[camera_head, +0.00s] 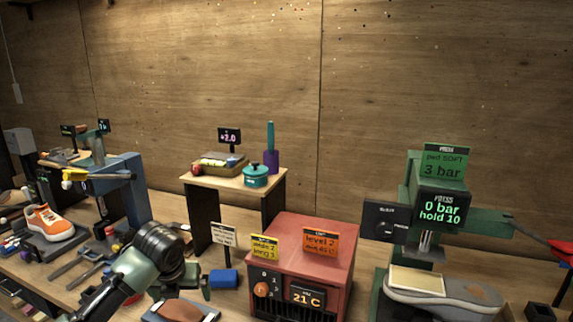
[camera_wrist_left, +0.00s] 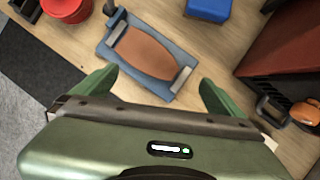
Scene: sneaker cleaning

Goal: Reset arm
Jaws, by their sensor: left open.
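My left gripper (camera_wrist_left: 156,92) is open in the left wrist view, with its two green fingers spread apart and nothing between them. A brown sole-shaped piece (camera_wrist_left: 148,52) lies on a blue-grey holder (camera_wrist_left: 110,62) on the bench beyond the fingers. In the head view my left arm comes in from the lower left. Its gripper (camera_head: 185,283) points down over the bench, partly hidden behind the arm, above the brown piece (camera_head: 180,311). My right gripper does not show in either view.
A red heater box (camera_head: 330,255) reading 21 C stands right of the gripper, with a blue block (camera_head: 224,279) beside it. A green press (camera_head: 410,200) with a grey sole (camera_head: 450,297) is at the right. An orange sneaker (camera_head: 48,225) is at the left.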

